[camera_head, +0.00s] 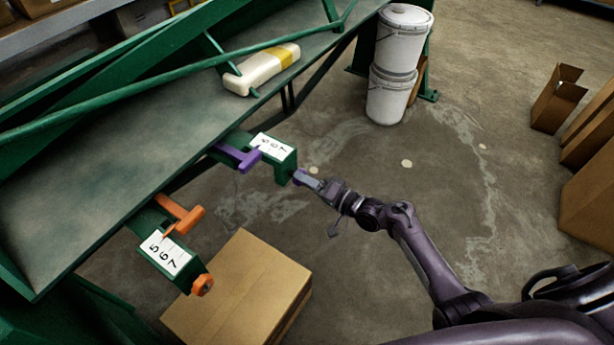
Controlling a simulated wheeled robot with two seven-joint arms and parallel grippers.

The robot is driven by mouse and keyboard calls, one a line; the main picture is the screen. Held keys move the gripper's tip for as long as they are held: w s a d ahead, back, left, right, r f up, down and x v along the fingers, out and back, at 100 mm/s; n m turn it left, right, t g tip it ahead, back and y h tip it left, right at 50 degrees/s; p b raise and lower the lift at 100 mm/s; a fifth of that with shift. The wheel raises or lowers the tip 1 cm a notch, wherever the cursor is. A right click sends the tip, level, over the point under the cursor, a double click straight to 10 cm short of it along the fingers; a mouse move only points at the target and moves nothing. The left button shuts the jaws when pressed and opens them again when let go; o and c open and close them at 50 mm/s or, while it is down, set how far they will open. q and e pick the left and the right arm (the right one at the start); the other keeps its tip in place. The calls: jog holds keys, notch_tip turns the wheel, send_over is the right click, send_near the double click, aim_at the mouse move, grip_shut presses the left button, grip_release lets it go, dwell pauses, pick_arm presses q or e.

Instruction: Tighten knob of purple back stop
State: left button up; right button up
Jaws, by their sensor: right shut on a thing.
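The purple back stop (240,155) is a T-shaped bar lying along a green bracket with a white number scale (272,148), at the far part of the bench's front edge. The bracket's outer end carries a purple knob (298,174). My right gripper (306,180) reaches in from the right and is shut on this knob; its fingers hide much of it. My left gripper is not in view.
An orange back stop (181,214) with its own scale and orange knob (203,285) is nearer. A cardboard box (240,290) stands below it. The green bench (110,150) holds a white and yellow bottle (262,69). White buckets (390,90) stand behind; open cartons (557,98) are at right.

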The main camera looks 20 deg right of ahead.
jog(key=m+p, duration=0.4)
jog(key=m, duration=0.7)
dwell(0.5)
jog(key=o, duration=1)
jog(key=shift+c, duration=0.2)
jog(key=shift+r, duration=0.1)
jog(key=v, duration=0.8)
jog(key=shift+p, duration=0.35)
